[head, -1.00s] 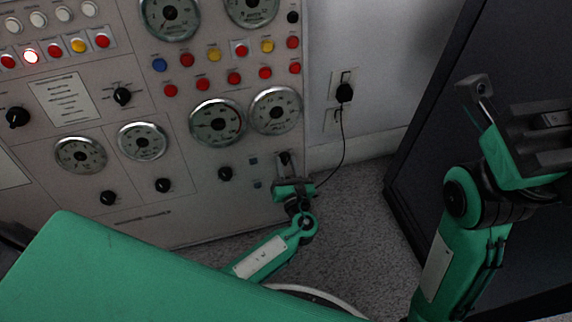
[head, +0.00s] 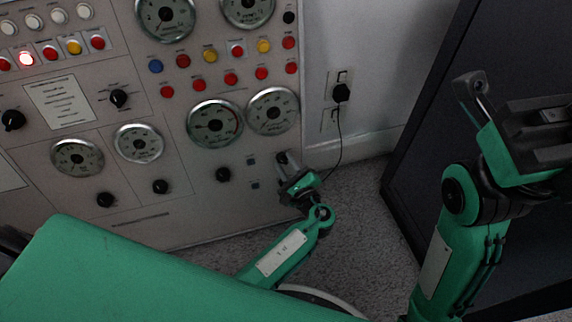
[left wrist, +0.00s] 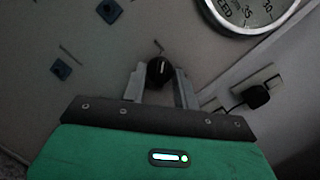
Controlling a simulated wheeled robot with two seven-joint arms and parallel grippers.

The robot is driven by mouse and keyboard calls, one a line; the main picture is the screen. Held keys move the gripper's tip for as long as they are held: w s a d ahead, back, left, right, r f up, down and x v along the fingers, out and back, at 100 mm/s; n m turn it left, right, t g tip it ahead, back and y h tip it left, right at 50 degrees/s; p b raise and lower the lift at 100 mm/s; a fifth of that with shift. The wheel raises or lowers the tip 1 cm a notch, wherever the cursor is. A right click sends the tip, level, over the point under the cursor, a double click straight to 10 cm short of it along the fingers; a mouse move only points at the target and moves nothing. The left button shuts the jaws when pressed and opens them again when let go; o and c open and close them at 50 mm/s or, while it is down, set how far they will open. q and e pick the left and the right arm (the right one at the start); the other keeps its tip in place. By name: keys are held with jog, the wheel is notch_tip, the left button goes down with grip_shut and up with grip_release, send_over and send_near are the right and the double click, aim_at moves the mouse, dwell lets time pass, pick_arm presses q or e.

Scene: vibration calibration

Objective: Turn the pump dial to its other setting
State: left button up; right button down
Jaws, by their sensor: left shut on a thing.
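A small black dial, which I take to be the pump dial, sits at the panel's lower right; its label cannot be read. In the left wrist view the dial (left wrist: 159,72) is between the two grey fingers of my left gripper (left wrist: 160,86), which is shut on it. In the head view my left gripper (head: 287,162) reaches the panel from below, tilted, and largely hides the dial. My right gripper (head: 535,130) is raised at the right, away from the panel; its fingertips do not show clearly enough to judge.
The grey control panel (head: 150,205) carries gauges, colored buttons and other black knobs, one knob (head: 223,174) just left of my left gripper. A wall socket with a black plug (head: 341,93) and hanging cable is close on the right. A dark cabinet (head: 420,120) stands further right.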

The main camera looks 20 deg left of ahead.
pick_arm(q)
jog(key=shift+n, duration=0.8)
jog(key=o, duration=1)
